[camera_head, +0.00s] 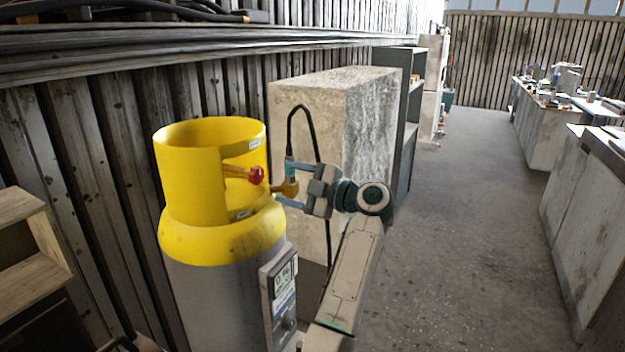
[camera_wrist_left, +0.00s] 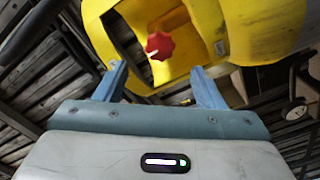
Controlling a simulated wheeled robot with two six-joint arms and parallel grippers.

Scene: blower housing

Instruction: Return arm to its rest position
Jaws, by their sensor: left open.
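A gas cylinder with a yellow collar (camera_head: 192,165) and grey body stands upright at the centre left of the head view. A red valve knob (camera_head: 256,175) shows in the collar's opening. My left gripper (camera_head: 283,186) is open just right of the collar, its blue fingers pointing at the opening. A brass-coloured fitting (camera_head: 290,189) appears between or behind the fingers; I cannot tell if it touches them. In the left wrist view the red knob (camera_wrist_left: 159,46) appears beyond and between the spread fingers (camera_wrist_left: 158,86), under the yellow collar (camera_wrist_left: 240,30). My right gripper is out of view.
A black hose (camera_head: 313,125) arcs behind the gripper. A pale stone-like block (camera_head: 365,125) and a dark shelf (camera_head: 408,120) stand behind my arm. Floor (camera_head: 450,210) is clear to the right, before the counters (camera_head: 580,220).

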